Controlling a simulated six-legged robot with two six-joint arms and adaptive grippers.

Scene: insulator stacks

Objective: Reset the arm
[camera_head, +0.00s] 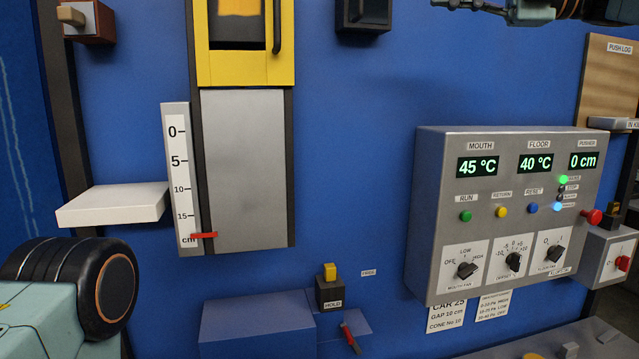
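Part of my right arm crosses the top right edge. Its dark end with what looks like my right gripper (468,5) is cut off by the frame, so I cannot see whether it is open or shut. It is above the grey control box and apart from it. A teal link with a thick black round joint, mine, fills the lower left corner. My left gripper is not in view.
A grey control box (430,215) reads MOUTH 45 °C, FLOOR 40 °C and PUSHER 0 cm. A white shelf (112,204) juts out at left. A yellow-framed door (245,68) tops a grey panel beside a scale (178,175). A HOLD switch (330,291) sits below.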

